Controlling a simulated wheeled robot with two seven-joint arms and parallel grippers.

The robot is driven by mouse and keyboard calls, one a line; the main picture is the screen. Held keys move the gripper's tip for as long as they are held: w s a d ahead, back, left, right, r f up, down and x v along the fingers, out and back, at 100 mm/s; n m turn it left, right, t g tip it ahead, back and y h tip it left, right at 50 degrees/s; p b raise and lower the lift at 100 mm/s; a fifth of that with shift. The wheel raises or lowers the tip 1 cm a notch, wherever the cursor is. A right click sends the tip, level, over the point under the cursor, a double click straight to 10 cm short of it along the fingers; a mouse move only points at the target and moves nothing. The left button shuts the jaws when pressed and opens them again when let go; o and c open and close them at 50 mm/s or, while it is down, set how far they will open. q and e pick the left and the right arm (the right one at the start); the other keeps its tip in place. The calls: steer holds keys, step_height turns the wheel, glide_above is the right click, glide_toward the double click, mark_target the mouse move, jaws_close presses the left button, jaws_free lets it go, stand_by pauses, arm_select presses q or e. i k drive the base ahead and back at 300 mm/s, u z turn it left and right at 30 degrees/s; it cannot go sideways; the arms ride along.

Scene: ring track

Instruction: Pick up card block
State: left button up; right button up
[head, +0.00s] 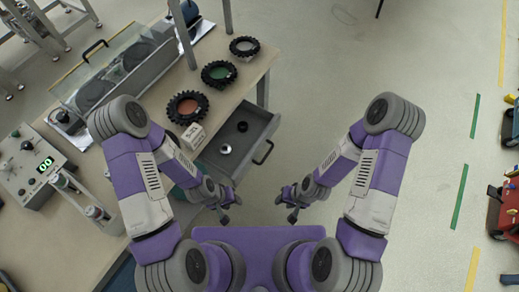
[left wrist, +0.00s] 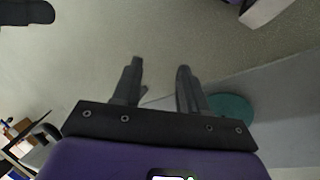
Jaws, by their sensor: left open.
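The card block (head: 193,136) is a small whitish block with dark marks on one face. It sits on the workbench near its right edge, just below the black ring with the orange centre. My left gripper (head: 229,208) is in front of the bench's right side, apart from the block and lower in the picture. In the left wrist view the left gripper (left wrist: 159,70) is open, with nothing between its fingers. My right gripper (head: 286,208) is over the floor to its right; its fingers are too small to read.
Black toothed rings with an orange centre (head: 187,107), a green centre (head: 219,73) and a pale centre (head: 244,46) line the bench. An open grey drawer (head: 239,151) juts out below it, holding small round parts. A control box (head: 29,163) stands left.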

mark_target(194, 135)
steer(key=u, duration=0.9)
steer(key=k, duration=0.95)
steer(key=u, duration=0.8)
steer(key=i, duration=0.4)
steer(key=u, duration=0.05)
